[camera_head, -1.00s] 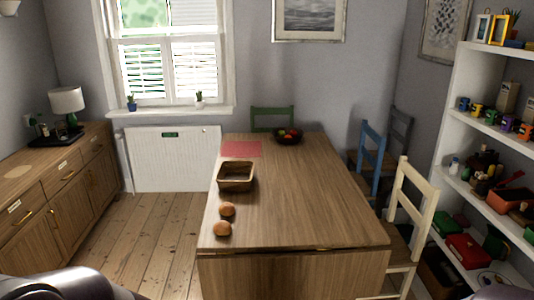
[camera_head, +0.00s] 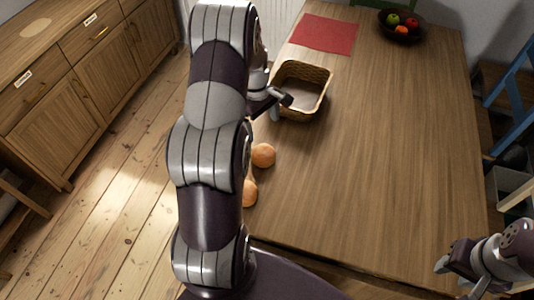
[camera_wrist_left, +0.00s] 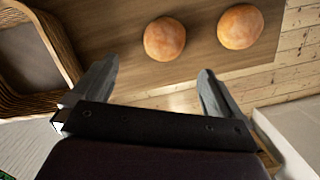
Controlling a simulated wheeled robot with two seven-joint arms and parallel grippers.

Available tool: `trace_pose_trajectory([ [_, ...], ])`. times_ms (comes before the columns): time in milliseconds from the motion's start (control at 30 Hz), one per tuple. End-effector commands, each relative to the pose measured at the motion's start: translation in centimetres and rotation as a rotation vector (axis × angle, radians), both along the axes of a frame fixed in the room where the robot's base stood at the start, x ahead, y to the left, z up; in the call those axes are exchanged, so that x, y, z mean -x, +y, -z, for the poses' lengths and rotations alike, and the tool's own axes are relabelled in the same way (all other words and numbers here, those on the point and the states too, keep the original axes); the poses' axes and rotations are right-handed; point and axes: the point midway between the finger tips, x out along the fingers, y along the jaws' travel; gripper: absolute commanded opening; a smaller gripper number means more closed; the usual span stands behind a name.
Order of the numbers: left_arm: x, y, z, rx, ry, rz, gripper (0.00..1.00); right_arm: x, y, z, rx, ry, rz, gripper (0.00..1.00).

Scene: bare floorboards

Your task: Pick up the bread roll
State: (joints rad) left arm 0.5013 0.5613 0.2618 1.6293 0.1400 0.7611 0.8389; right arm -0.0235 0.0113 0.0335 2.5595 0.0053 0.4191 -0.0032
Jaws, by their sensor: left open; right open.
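Two round brown bread rolls lie on the wooden table (camera_head: 385,130) near its left edge. The farther roll (camera_head: 263,155) and the nearer roll (camera_head: 249,193) are partly beside or behind my left arm in the head view. My left gripper (camera_head: 280,106) is open and empty, by the near left side of the wicker basket (camera_head: 322,97). In the left wrist view, one roll (camera_wrist_left: 164,39) shows beyond the gap between the open fingers (camera_wrist_left: 155,76), and the other roll (camera_wrist_left: 240,26) lies right of it. My right gripper (camera_head: 453,275) is open and empty at the lower right.
The basket looks empty and stands close to my left fingers. A red mat (camera_head: 323,34) and a fruit bowl (camera_head: 402,27) are at the table's far end. A blue chair (camera_head: 515,95) stands at the right. The table's middle is clear.

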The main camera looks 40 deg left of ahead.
Motion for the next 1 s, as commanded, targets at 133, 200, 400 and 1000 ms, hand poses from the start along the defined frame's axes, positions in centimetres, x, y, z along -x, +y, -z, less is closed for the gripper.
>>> trace_pose_trajectory([
  [133, 0.0, 0.3, 3.4, 0.008, 0.012, -0.048, 1.0, 0.0, 0.0, -0.2, 0.0, 0.0, 0.0, 0.43],
  [200, 0.1, 0.1, 4.9, 0.006, 0.01, -0.046, 1.0, 0.0, 0.0, -0.3, 0.0, 0.0, 0.0, 0.43],
  [400, 0.0, -0.3, 7.6, 0.005, 0.006, -0.043, 1.0, 0.0, 0.0, -0.5, 0.0, 0.0, 0.0, 0.43],
  [1000, 0.1, -0.6, 12.5, 0.002, 0.003, -0.04, 0.77, 0.0, 0.0, -1.1, 0.0, 0.0, 0.0, 0.43],
])
